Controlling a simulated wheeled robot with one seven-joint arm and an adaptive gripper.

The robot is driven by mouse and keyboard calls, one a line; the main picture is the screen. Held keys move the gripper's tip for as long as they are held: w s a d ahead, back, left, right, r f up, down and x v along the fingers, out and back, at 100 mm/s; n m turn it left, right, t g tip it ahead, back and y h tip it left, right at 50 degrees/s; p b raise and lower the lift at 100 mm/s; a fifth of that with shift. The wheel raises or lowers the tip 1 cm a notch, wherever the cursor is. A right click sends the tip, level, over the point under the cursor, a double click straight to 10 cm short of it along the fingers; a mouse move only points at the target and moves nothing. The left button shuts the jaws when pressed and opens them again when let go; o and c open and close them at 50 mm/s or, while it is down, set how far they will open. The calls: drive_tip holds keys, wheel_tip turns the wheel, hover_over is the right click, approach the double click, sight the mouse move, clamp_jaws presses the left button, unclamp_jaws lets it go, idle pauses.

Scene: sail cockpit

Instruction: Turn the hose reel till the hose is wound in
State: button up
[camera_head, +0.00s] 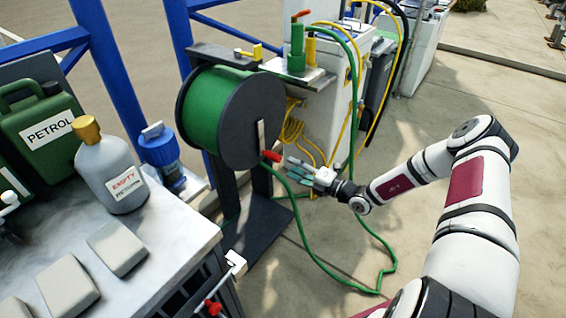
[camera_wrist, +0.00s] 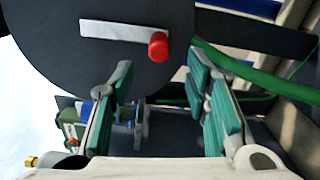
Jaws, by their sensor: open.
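The hose reel (camera_head: 262,110) has dark round side plates and green hose wound between them, on a dark stand. Its crank is a pale flat arm with a red knob (camera_head: 271,156), low on the near plate. In the wrist view the red knob (camera_wrist: 158,46) sits ahead of and between the fingers, apart from them. My gripper (camera_head: 289,168) is open and empty, just right of the knob; its green-padded fingers (camera_wrist: 162,88) also show in the wrist view. The loose green hose (camera_head: 312,253) runs from the reel, loops on the ground and rises toward the white cabinet.
A white cabinet (camera_head: 335,100) with yellow hoses stands behind the reel. Open paving (camera_head: 480,110) lies at right.

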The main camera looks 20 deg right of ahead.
drive_tip(key=shift+v, duration=1.45)
drive_tip(key=s+a+r+n+g, duration=0.85)
drive_tip(key=r+n, duration=0.35)
drive_tip(key=n, duration=0.2)
drive_tip(key=s+a+r+n+g, duration=0.7)
drive_tip(key=s+r+n, duration=0.2)
drive_tip(key=r+n, duration=0.35)
drive_tip(key=s+d+r+n+t+h, duration=0.1)
drive_tip(key=s+d+r+n+h, duration=0.2)
drive_tip(key=s+n, duration=0.45)
drive_tip(key=s+d+r+n+h, duration=0.25)
drive_tip(key=s+n+h, duration=0.2)
drive_tip(key=s, duration=0.55)
drive_tip(key=s+d+r+n+t+h, duration=0.1)
drive_tip(key=s+r+n+h, duration=0.25)
drive_tip(key=s+n, duration=0.45)
wheel_tip(320, 180, up, 23)
drive_tip(key=s+m+t+p, duration=0.1)
drive_tip(key=t+p, duration=0.2)
drive_tip(key=p, duration=1.7)
drive_tip(key=shift+d+p, duration=0.2)
drive_tip(key=shift+p, duration=0.2)
